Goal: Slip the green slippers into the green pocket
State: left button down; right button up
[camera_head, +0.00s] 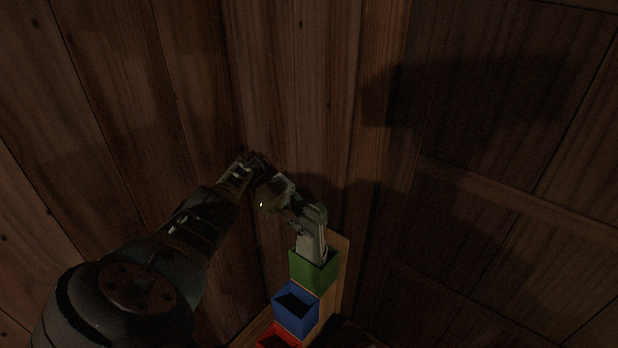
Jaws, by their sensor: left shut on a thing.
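The green pocket (311,275) is an open-topped box at the upper end of a row of pockets on a wooden board. My left gripper (314,254) points down into its mouth, with the fingertips at or just inside the opening. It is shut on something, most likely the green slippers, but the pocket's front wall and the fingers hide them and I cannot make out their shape. No green slippers show elsewhere. My right gripper is not in view.
A blue pocket (295,308) and a red pocket (279,342) stand below the green one in the same row, and the blue one looks dark inside. The wooden board (341,256) stands close to wooden plank walls (300,90). The scene is dim.

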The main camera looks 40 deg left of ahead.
aim_at(309, 208)
pick_arm(q)
jog(key=c, duration=1.5)
grip_release()
jog(key=shift+r, duration=5)
